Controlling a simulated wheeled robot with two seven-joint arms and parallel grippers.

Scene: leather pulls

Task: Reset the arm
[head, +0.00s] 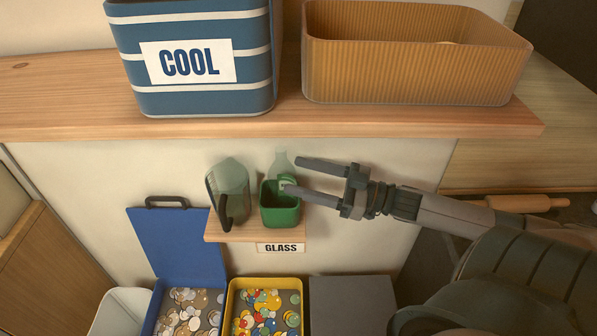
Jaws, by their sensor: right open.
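My right gripper (303,179) comes in from the right and points left. Its two fingers are apart, and I see nothing held between them. The lower fingertip overlaps the green container (280,208) on the small shelf in the picture; I cannot tell whether they touch. My left gripper does not show.
A small shelf labelled GLASS (281,248) also bears a glass jug (231,190) and a clear bottle (282,165). Above, a wooden shelf (370,122) holds a blue COOL box (196,95) and a ribbed tan bin (410,70). Below are blue (173,244) and yellow (236,283) bins.

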